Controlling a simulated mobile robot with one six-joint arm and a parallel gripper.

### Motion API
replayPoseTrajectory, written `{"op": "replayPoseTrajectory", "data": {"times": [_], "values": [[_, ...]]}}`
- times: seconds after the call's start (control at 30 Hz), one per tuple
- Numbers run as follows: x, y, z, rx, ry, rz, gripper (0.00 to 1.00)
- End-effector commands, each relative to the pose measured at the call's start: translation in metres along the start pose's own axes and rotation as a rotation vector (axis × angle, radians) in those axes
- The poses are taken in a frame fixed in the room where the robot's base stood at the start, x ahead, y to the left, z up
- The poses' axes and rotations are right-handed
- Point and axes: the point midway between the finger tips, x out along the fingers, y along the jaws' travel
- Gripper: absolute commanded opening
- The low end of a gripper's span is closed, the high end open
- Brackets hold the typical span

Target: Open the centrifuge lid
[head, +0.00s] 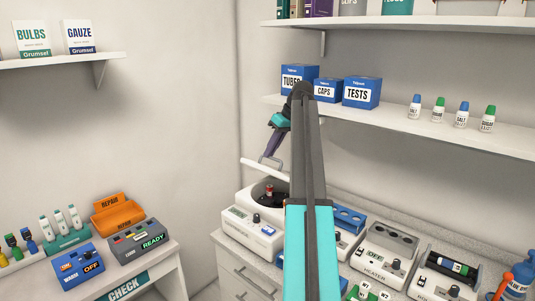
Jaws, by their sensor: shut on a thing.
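The centrifuge (245,233) is a white box on the counter with a round bowl and a red and dark rotor (269,191) showing inside. Its white lid (250,162) is raised off the bowl and seen nearly edge-on, tilted. A grey handle (263,160) stands on the lid. My gripper (269,154) reaches down from the upper right and is shut on this handle. My arm crosses in front of the centrifuge's right side and hides part of it, and the lid's right end.
A heater (372,262), a blue rack (349,217) and other devices stand right of the centrifuge. A shelf (400,122) above holds blue boxes (361,93) and small bottles. A left desk carries an orange repair tray (117,214) and a card device (136,243).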

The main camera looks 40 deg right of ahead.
Motion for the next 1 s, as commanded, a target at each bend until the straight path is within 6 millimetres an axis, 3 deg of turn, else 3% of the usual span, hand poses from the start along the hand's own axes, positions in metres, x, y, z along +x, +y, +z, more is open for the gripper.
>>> {"op": "replayPoseTrajectory", "data": {"times": [0.03,0.43,0.47,0.57,1.0], "values": [[0.0033,0.0153,0.0075,0.016,-0.01,0.024,0.0],[0.0036,0.0151,0.0073,0.014,-0.011,0.024,0.0],[0.0036,0.015,0.0072,0.014,-0.01,0.023,0.12],[0.0033,0.0143,0.0067,0.013,-0.01,0.024,0.28],[0.0014,0.0083,0.003,0.007,-0.009,0.019,0.28]]}}
